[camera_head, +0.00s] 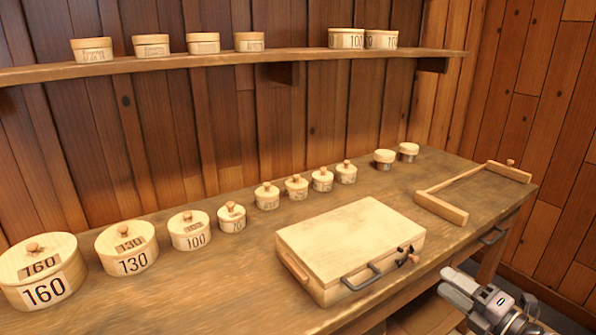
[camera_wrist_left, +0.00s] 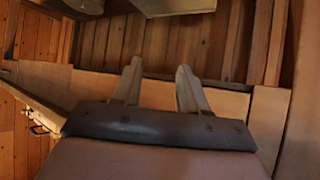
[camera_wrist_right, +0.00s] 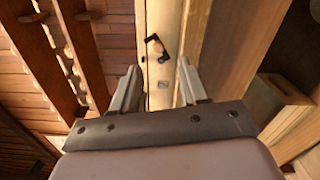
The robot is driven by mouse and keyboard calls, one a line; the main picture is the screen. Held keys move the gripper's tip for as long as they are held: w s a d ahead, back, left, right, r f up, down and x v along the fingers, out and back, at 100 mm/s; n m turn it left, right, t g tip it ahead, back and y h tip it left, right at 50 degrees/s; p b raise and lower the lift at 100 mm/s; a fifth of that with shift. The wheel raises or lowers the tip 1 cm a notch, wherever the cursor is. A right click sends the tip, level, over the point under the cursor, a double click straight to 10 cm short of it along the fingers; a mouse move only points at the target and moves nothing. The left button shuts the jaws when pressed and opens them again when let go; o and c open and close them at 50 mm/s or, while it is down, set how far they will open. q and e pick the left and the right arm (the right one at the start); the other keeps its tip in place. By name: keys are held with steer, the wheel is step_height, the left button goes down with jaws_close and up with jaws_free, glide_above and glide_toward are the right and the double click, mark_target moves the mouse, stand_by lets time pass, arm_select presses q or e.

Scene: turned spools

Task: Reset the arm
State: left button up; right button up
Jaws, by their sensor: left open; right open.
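My right gripper (camera_head: 449,285) shows at the lower right of the head view, in front of the workbench's front edge and right of the wooden case. In the right wrist view its two fingers (camera_wrist_right: 158,75) are apart with nothing between them. My left gripper is outside the head view. In the left wrist view its fingers (camera_wrist_left: 158,76) are spread and empty, with wooden surfaces beyond them. Neither gripper touches an object that I can see.
A closed wooden case (camera_head: 350,236) with a dark handle lies on the workbench (camera_head: 205,285). Several lidded round boxes, such as the 160 box (camera_head: 42,272), line the bench. A wooden frame (camera_head: 442,208) lies at the right. A wall shelf (camera_head: 225,59) holds more boxes.

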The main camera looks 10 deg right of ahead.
steer(key=s+a+f+m+g+h+p, duration=0.1)
steer(key=s+a+f+m+g+h, duration=0.3)
steer(key=s+a+f+m, duration=1.3)
steer(key=s+a+m+g, duration=0.2)
steer(key=s+m, duration=0.1)
steer(key=m, duration=0.2)
steer(key=shift+m+h+p, duration=0.3)
steer(key=shift+p, duration=0.05)
steer(key=shift+w, duration=0.1)
stand_by(1.0)
